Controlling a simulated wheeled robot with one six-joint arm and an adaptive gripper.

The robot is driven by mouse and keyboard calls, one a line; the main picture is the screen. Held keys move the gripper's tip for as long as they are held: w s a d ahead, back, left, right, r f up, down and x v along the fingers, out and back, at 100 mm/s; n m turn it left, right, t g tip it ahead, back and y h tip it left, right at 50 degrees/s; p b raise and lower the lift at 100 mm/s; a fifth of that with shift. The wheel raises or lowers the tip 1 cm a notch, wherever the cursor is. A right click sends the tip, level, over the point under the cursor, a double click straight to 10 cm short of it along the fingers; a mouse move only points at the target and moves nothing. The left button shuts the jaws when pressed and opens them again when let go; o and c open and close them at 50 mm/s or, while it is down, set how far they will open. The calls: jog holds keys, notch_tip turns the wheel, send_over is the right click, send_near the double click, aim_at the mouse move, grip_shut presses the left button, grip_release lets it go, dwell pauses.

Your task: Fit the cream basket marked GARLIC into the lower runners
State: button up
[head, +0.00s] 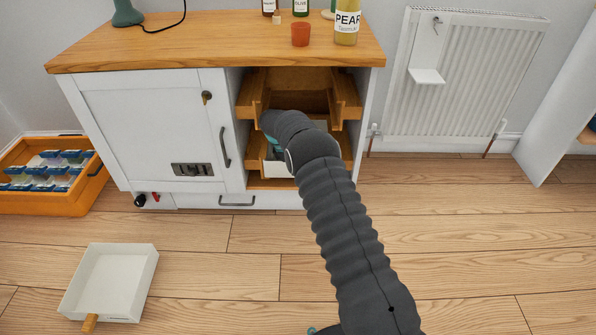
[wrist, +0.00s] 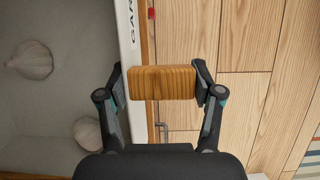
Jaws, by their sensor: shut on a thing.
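The cream basket shows in the wrist view with its wall (wrist: 128,25) marked with letters starting "GAR"; the rest of the word is cut off. Garlic bulbs (wrist: 30,58) lie inside it. My gripper (wrist: 163,84) is shut on the basket's wooden handle (wrist: 162,80). In the head view a pale strip of the basket (head: 278,168) shows inside the open cabinet bay, mostly behind my arm. The wooden lower runners (head: 255,152) are partly visible low in the bay. Whether the basket sits in them is hidden.
The upper runners (head: 251,98) above look empty. A closed white door (head: 148,130) is left of the bay. A white tray with a wooden handle (head: 110,283) lies on the floor at front left, near an orange crate (head: 50,203). Bottles and a cup (head: 300,35) stand on the top.

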jog(key=shift+w, duration=0.2)
jog(key=o, duration=1.6)
notch_tip(320, 180, up, 10)
